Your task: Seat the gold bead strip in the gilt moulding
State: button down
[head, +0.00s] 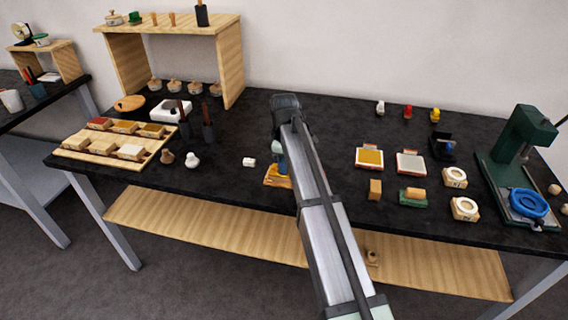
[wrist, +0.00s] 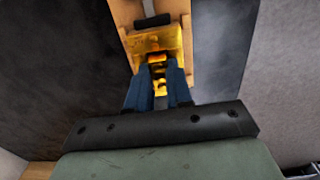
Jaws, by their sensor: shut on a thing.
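My gripper (wrist: 158,78) is shut on the gold bead strip (wrist: 157,68), a small bumpy gold piece that shows between its blue fingers in the wrist view. Just beyond the fingertips lies the gilt moulding (wrist: 140,44), a shiny gold block on a pale wooden board (wrist: 124,12). The strip overlaps the moulding's near part in this view; I cannot tell whether they touch. In the head view my arm hides most of this, and only a blue finger (head: 283,166) and the wooden board's left part (head: 272,181) show at the table's front edge.
A dark bar (wrist: 152,20) lies across the board beyond the moulding. A small white block (head: 249,162) sits left of the board. To the right stand a wooden block (head: 375,189), a green-based pad (head: 413,197) and a green press (head: 520,150).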

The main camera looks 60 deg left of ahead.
jog(key=c, duration=1.1)
grip_release()
jog(key=shift+s+d+f, duration=0.1)
jog(key=shift+d+f, duration=0.15)
jog(key=shift+f, duration=0.35)
jog(key=shift+o, duration=0.4)
jog(key=shift+a+r, duration=0.1)
jog(key=shift+r, duration=0.45)
notch_tip(320, 180, up, 12)
jog(key=shift+a+r, duration=0.15)
